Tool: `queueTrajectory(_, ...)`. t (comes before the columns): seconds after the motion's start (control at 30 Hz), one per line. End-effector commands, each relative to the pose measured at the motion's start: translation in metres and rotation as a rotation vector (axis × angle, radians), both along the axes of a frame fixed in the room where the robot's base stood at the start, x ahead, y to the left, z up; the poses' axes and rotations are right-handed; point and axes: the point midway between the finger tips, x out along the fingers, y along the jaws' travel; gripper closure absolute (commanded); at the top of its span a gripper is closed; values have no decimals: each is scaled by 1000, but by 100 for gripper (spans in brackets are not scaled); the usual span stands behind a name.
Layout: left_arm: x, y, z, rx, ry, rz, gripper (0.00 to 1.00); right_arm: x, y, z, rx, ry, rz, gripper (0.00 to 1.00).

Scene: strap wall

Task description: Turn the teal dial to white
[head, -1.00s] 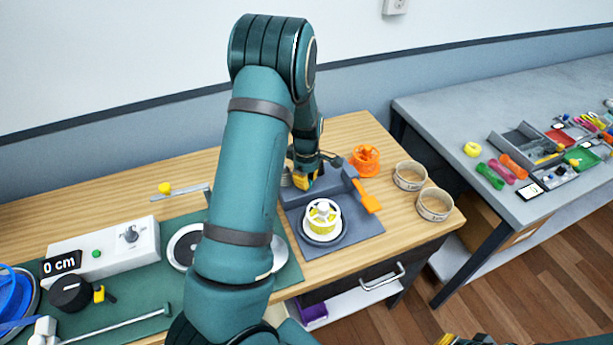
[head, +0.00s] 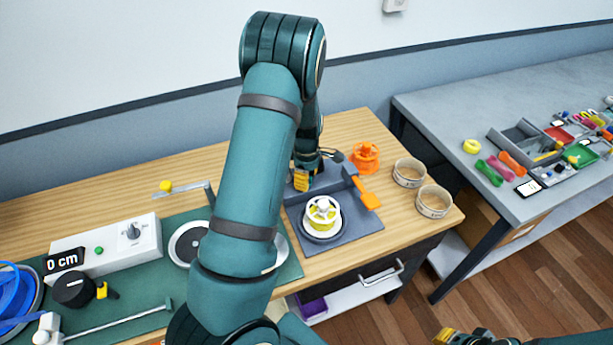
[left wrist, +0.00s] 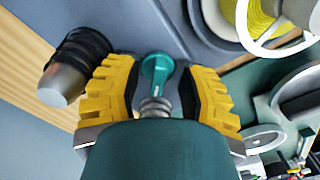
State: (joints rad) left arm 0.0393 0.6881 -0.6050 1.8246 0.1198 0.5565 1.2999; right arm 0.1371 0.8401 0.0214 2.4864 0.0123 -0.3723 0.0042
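The teal dial (left wrist: 157,68) shows in the left wrist view on a grey-blue panel, with a pale mark on its face. My left gripper (left wrist: 160,88) is open, its two yellow fingers on either side of the dial with gaps visible. I cannot tell how deep the fingertips reach. In the head view my left gripper (head: 303,180) is over the back of the grey fixture (head: 365,226), and the dial is hidden there. My right gripper (head: 450,337) is partly in view at the bottom edge, and its fingers cannot be judged.
A white-and-yellow spool (head: 322,214) sits on the fixture in front of my left gripper. An orange spool (head: 365,157), an orange lever (head: 368,196) and two round bowls (head: 409,173) are to the right. A black-and-grey cylinder (left wrist: 75,65) is close beside the left finger.

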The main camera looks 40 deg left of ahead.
Motion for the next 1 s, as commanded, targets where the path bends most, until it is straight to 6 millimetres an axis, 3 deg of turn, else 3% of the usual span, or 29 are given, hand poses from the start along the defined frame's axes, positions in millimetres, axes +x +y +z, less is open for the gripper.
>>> queueTrajectory(0.27, 1, 1, 1, 1, -4, -1, 59, 0, 0, 0, 0, 0, 0, 100)
queueTrajectory(0.43, 2, 1, 13, 2, -7, -2, 59, 0, 0, 0, 0, 0, 0, 100)
queueTrajectory(0.8, 2, 0, 85, 3, -9, -3, 59, 0, 0, 0, 0, 0, 0, 100)
queueTrajectory(1.0, 2, 1, 112, 2, -6, -2, 59, 0, 0, 0, 0, 0, 0, 100)
